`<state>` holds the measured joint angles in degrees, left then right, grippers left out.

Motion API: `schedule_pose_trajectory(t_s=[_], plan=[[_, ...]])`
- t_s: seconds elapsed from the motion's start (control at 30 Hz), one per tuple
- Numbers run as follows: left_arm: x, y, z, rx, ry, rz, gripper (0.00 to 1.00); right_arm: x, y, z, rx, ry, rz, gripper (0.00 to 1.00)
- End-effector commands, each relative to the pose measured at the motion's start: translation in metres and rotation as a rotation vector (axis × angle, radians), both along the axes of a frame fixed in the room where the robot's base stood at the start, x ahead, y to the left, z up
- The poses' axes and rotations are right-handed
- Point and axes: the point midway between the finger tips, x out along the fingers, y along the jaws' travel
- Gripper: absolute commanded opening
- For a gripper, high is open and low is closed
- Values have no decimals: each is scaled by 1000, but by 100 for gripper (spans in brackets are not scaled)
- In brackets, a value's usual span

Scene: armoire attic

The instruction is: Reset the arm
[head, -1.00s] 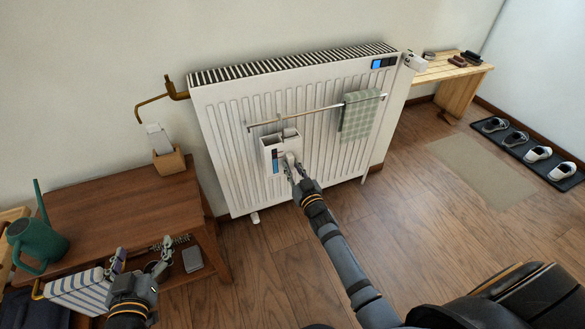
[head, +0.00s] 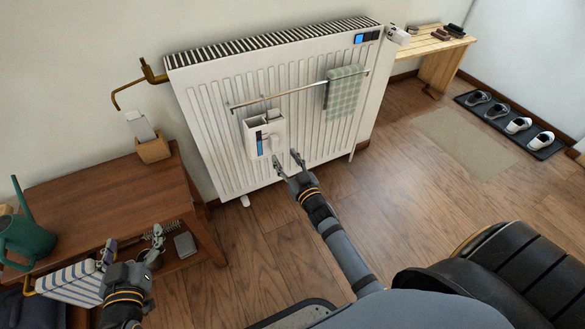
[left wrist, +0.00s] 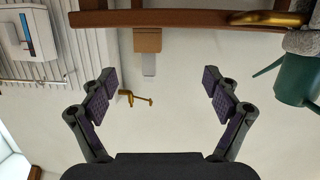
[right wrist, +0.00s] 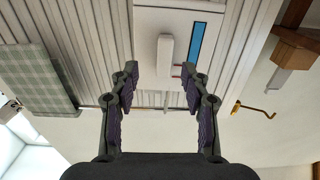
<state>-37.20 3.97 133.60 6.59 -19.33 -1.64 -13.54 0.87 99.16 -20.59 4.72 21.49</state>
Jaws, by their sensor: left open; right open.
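My right gripper (head: 286,157) is open and empty. It is just below and to the right of a white box (head: 250,138) with a blue strip and a white knob or handle, which hangs on the radiator's front. In the right wrist view, the open fingers (right wrist: 160,72) point toward this box (right wrist: 146,30), with nothing between them. My left gripper (head: 133,240) is open and empty, at the front of the wooden bench (head: 90,215). The left wrist view also shows its fingers (left wrist: 160,78) wide apart.
The white radiator (head: 210,110) carries a rail with a checked green towel (head: 344,92). Floor (head: 400,150) at right is open, before a shoe mat.

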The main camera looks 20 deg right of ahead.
Motion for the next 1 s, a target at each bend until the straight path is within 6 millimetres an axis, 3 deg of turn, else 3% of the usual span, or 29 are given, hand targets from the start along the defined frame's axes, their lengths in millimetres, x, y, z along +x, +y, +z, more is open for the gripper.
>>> schedule_pose_trajectory(t_s=[0.1, 0.3, 0.77, 0.87, 1.0], plan=[[0, 0, 0, 0, -1, 0, 88, -30, -1, -1, -1, 2, 1, 47], [0, 0, 0, 0, -1, 0, 88, -60, -2, 1, -1, -2, 1, 47], [0, 0, -1, 1, 8, 0, 88, -66, -3, 1, -2, 6, -1, 47], [-3, 0, -11, 15, 77, -7, 88, -67, -8, -5, -12, 89, -19, 47], [-20, 2, -43, 60, 311, -17, 88, -85, -20, -26, -44, 370, -60, 47]])
